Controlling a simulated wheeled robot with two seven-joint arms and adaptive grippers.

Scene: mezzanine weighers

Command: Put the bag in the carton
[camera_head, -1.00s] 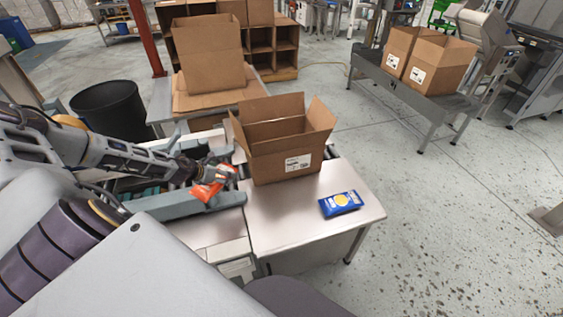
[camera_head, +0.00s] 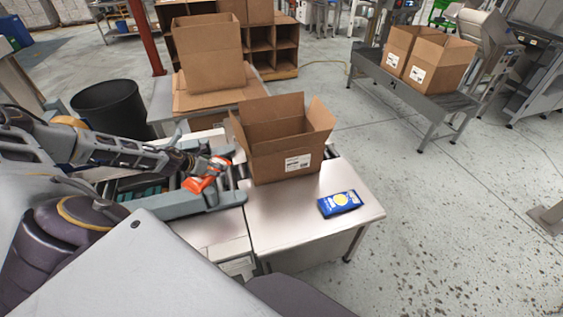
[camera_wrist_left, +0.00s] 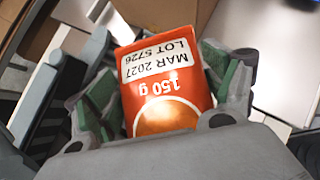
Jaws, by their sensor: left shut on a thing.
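My left gripper (camera_head: 207,171) is shut on an orange bag (camera_head: 197,184), above the conveyor and left of the carton. In the left wrist view the orange bag (camera_wrist_left: 165,90) sits between the green finger pads, with white print reading 150 g and a date label. The open brown carton (camera_head: 285,150) stands upright on the steel table, its flaps up and a white label on its front. Its inside bottom is hidden. A blue bag (camera_head: 339,203) lies flat on the table to the right of the carton. My right gripper is not in view.
The steel table (camera_head: 300,222) is clear in front of the carton. A conveyor (camera_head: 185,205) with grey rails adjoins it at left. A black bin (camera_head: 110,108) stands behind. A stack with an open carton (camera_head: 208,60) is at the back, and two cartons stand on another conveyor (camera_head: 415,95) at right.

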